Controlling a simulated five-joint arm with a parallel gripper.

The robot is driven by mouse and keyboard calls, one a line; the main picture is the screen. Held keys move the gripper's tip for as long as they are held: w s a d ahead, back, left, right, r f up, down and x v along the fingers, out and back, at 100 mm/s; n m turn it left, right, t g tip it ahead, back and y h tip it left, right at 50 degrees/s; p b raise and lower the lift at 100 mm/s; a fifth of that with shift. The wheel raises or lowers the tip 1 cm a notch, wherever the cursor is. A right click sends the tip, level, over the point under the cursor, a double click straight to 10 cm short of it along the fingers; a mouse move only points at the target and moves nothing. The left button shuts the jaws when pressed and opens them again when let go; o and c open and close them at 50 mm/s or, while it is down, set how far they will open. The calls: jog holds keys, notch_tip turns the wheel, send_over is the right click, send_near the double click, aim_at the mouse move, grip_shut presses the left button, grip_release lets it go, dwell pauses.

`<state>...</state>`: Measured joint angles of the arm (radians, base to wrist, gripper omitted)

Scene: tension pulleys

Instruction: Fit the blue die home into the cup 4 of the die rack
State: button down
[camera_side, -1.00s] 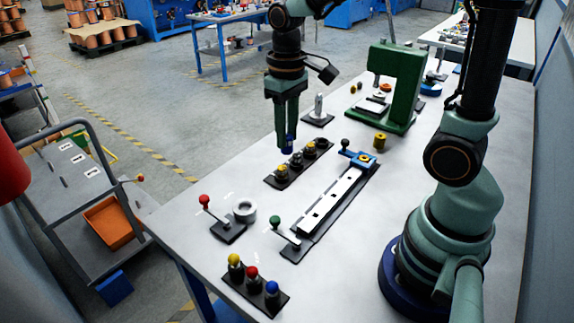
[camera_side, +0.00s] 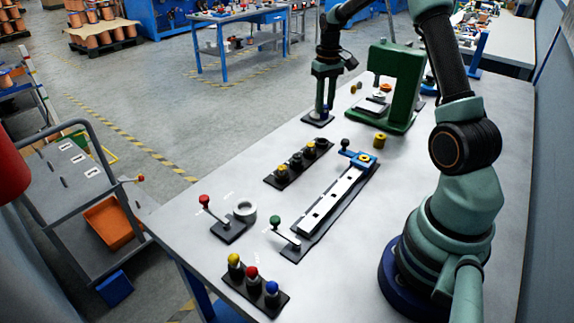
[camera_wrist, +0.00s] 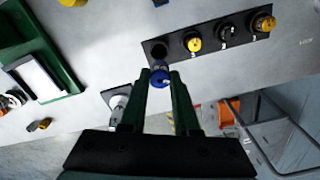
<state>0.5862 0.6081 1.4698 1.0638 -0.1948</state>
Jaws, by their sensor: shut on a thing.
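The blue die (camera_wrist: 160,79) is between the fingertips of my gripper (camera_wrist: 159,76) in the wrist view. In the side view my gripper (camera_side: 325,100) is shut on it, beyond the far end of the rack, in front of a small post. The black die rack (camera_side: 268,181) lies on the table with several cups in a row. In the wrist view the rack (camera_wrist: 176,45) has yellow or brassy dies in several cups. The end cup (camera_wrist: 158,50) nearest the blue die looks dark and empty. The die appears apart from it; its height is hard to tell.
A green press (camera_side: 392,90) stands behind and right of my gripper. A long white slide fixture (camera_side: 325,205) with a blue end block lies right of the rack. A small post on a black base (camera_side: 318,119) is close to my gripper. Front lever stations and a coloured-knob block stand nearer.

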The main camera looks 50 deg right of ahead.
jog(key=shift+f, duration=3.5)
jog(key=shift+f, duration=0.5)
jog(key=shift+f, duration=0.85)
jog(key=c, duration=0.6)
grip_release()
jog(key=shift+f, duration=0.1)
jog(key=shift+o, duration=0.2)
notch_tip(320, 180, up, 12)
jog(key=shift+r, duration=0.1)
